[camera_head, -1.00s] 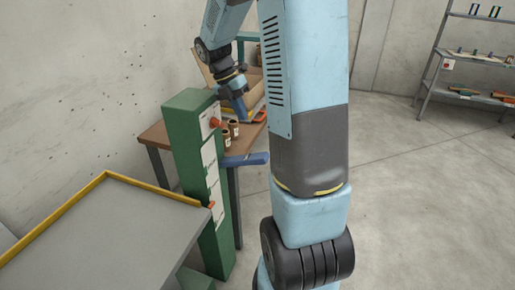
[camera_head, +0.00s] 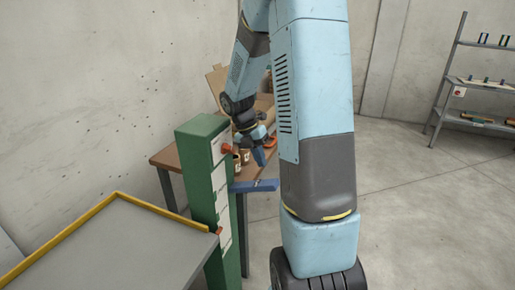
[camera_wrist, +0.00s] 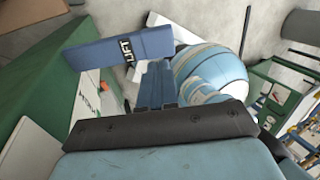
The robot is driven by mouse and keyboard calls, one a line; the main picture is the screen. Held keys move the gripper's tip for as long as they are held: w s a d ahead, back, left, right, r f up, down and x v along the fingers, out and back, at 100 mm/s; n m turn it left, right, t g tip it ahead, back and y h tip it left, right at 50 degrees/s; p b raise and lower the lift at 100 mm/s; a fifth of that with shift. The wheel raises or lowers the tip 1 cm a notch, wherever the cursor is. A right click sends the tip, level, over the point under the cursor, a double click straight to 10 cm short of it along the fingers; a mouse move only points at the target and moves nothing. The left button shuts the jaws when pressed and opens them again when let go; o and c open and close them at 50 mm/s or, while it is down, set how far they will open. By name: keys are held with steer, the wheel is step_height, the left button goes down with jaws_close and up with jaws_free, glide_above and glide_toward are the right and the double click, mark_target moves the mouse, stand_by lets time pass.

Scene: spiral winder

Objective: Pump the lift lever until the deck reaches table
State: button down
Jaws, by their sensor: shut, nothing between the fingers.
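The lift lever (camera_head: 255,186) is a blue bar sticking out to the right from a green post (camera_head: 190,170), roughly level. In the wrist view the lever (camera_wrist: 115,48) shows the word LIFT. My gripper (camera_head: 259,158) is shut and empty, pointing down just above the lever; a small gap appears between them. In the wrist view its blue fingers (camera_wrist: 156,85) are close beside the lever; contact cannot be told. The grey deck (camera_head: 110,255) with a yellow rim is at the lower left. The brown table (camera_head: 166,157) stands behind the post, with its top higher in the picture.
A red-orange knob (camera_head: 226,149) and a small orange marker (camera_head: 219,231) are on the post's labelled face. Small jars (camera_head: 240,157) stand on the table near my gripper. A grey shelf rack (camera_head: 450,110) is at the far right. The floor between is clear.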

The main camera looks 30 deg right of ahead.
mark_target(270, 182)
steer(key=x, duration=0.6)
steer(key=shift+s+f, duration=0.15)
steer(key=shift+f, duration=0.1)
